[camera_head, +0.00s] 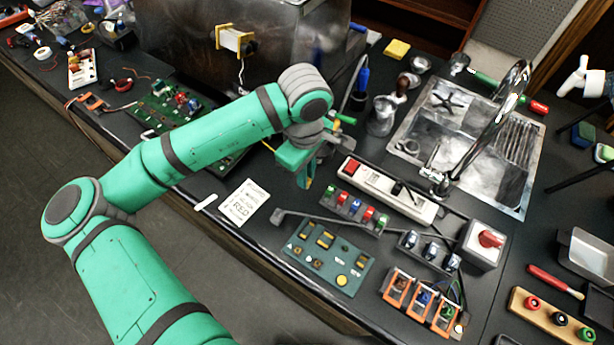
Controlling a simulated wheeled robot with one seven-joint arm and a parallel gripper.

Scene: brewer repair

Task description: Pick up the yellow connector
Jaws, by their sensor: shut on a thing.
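My gripper (304,180) points down above the dark worktop, behind the green circuit board and left of the white power strip. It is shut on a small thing. A small bit of yellow, which I take as the yellow connector (308,184), shows at the fingertips. The fingers hide most of it, and I cannot tell whether it touches the worktop.
A power strip (386,192), a row of coloured connectors (350,208) and a green board (327,255) lie close by. A printed card (243,202) lies to the left. A steel sink (465,135) with a tall tap is at the back right.

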